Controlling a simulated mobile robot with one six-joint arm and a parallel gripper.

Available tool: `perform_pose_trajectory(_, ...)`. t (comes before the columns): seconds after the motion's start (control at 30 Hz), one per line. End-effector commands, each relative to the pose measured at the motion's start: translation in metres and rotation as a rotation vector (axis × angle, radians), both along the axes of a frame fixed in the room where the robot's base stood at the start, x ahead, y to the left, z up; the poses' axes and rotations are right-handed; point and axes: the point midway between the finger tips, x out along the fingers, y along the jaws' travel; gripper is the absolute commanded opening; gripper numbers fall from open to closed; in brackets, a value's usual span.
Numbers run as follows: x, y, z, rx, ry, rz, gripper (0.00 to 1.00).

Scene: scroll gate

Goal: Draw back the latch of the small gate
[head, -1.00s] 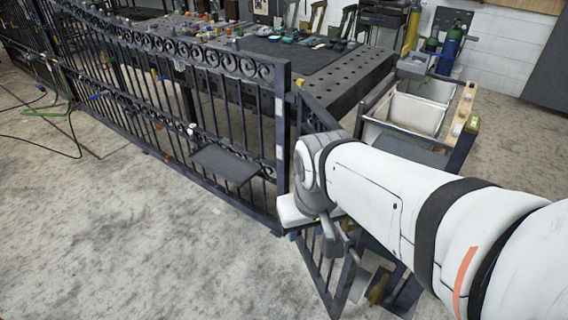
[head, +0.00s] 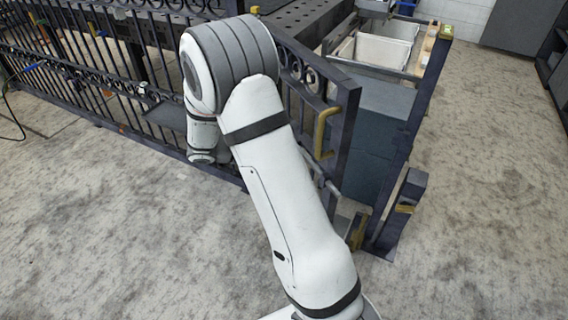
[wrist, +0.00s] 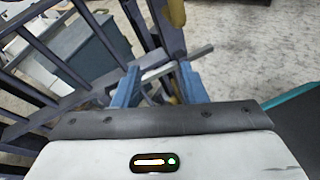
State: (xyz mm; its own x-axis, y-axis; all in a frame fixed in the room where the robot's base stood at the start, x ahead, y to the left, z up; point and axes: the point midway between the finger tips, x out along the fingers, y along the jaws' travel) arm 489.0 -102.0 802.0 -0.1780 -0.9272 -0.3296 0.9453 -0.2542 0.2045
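The small gate (head: 290,100) is dark metal with scrolls and a brass handle (head: 323,132). It stands right of my arm in the head view. A grey latch bar (head: 330,190) shows low on it, partly hidden by my arm. In the wrist view the latch bar (wrist: 203,51) runs slantwise across the gap between the blue fingertips of my gripper (wrist: 158,74). The fingers are apart, and I see no clear grip on the bar; contact cannot be told. My gripper is hidden behind my arm in the head view.
A post with a brass catch (head: 405,208) stands right of the gate. A long scroll fence (head: 110,60) runs to the left. Behind the gate are a cart with white bins (head: 385,45) and a grey-blue box (head: 378,120). The concrete floor at right is clear.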

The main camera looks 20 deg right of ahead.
Motion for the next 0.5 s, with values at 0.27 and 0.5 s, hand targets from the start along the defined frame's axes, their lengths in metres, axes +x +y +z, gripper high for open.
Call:
perform_pose_trajectory(0.27, 0.060, 0.014, -0.088, -0.260, 0.203, 0.228, 0.38)
perform_pose_trajectory(0.5, 0.072, 0.012, -0.103, -0.323, 0.240, 0.279, 0.38)
